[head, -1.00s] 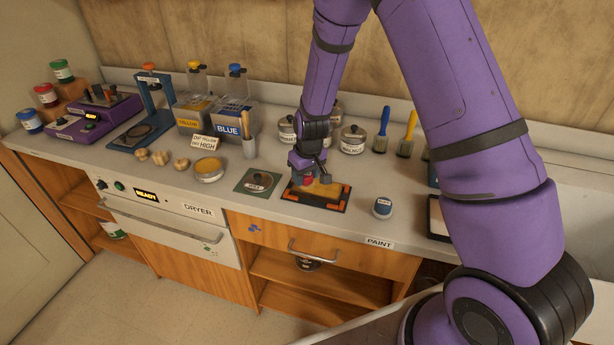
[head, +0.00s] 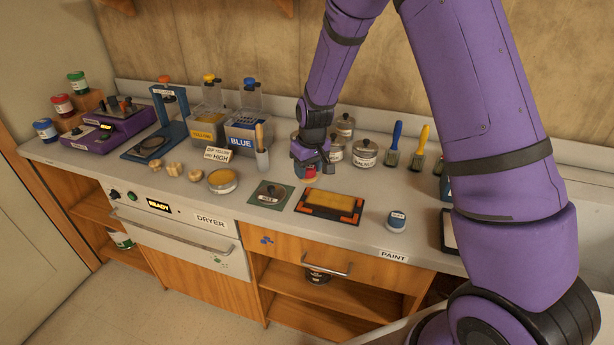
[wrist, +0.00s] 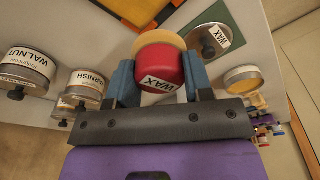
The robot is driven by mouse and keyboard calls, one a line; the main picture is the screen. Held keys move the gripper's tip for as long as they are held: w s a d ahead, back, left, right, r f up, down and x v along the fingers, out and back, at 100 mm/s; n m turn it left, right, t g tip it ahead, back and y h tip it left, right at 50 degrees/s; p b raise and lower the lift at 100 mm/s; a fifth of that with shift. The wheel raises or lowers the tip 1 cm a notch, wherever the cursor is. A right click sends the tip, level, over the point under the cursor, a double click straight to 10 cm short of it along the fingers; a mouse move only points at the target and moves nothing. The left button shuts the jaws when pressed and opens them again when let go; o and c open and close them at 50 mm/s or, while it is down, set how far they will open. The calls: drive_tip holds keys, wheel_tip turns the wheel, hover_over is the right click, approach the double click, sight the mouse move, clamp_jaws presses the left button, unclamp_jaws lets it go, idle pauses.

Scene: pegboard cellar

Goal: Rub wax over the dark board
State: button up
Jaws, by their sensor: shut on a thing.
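My gripper (head: 309,168) is shut on a red wax applicator (wrist: 160,66) with a "WAX" label and a tan, round face. It is held over the counter, behind and left of the board in the head view. The board (head: 329,204) looks yellow-tan, not dark, and lies flat in a dark holder with orange corners (head: 304,208). In the wrist view the board's edge (wrist: 135,8) shows at the top, apart from the applicator. A grey disc labelled "WAX" (head: 270,194) lies on a green mat left of the board.
A tin of yellow stuff (head: 222,181) and wooden knobs (head: 174,169) stand to the left. Lidded cans (head: 365,153) stand behind, near brushes (head: 421,150). A small blue-lidded jar (head: 396,221) is right of the board. The counter's front edge is clear.

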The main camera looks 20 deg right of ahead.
drive_tip(key=shift+r, duration=0.9)
